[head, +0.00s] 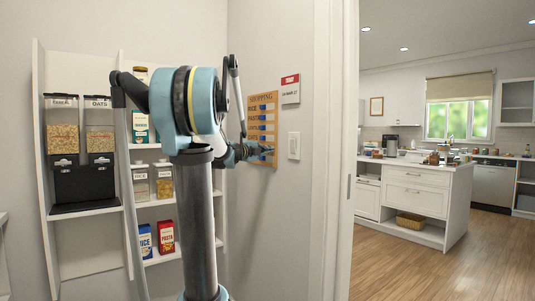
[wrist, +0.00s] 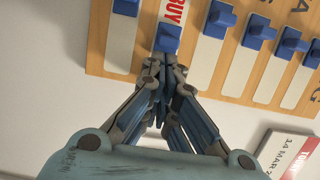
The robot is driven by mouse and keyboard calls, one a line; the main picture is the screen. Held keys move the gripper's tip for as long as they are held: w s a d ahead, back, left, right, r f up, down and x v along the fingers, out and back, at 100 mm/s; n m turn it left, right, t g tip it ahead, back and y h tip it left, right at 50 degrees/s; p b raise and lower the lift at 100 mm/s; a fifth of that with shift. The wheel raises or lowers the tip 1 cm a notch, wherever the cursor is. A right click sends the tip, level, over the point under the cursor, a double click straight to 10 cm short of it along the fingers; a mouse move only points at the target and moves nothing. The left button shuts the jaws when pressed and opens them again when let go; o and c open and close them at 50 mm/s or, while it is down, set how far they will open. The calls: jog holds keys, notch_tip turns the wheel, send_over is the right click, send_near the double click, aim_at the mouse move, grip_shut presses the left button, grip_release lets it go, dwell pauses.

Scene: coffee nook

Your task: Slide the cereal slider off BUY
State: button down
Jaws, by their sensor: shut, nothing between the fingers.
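The shopping board (head: 263,128) is a wooden panel on the wall with rows of blue sliders in white tracks. In the wrist view the board (wrist: 95,52) is turned sideways. One blue slider (wrist: 167,38) stands at my fingertips, with red BUY lettering (wrist: 172,12) showing just beyond it. Its row name is out of view, so I cannot confirm it is cereal. My gripper (wrist: 162,66) is shut and empty, its tips right below this slider in the picture; I cannot tell whether they touch. In the head view my gripper (head: 266,151) is at the lower part of the board.
Neighbouring sliders stand close on both sides: one at left (wrist: 126,6), one at right (wrist: 221,16). A calendar (head: 290,89) hangs beside the board, above a light switch (head: 293,146). Pantry shelves (head: 88,228) stand left; a doorway opens right.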

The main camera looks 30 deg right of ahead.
jog(key=shift+w, duration=0.15)
jog(key=shift+w+a, duration=0.2)
jog(key=shift+w, duration=1.75)
jog(key=shift+s, duration=0.1)
jog(key=s+a, duration=0.7)
jog(key=a, duration=0.2)
jog(key=shift+a, duration=0.1)
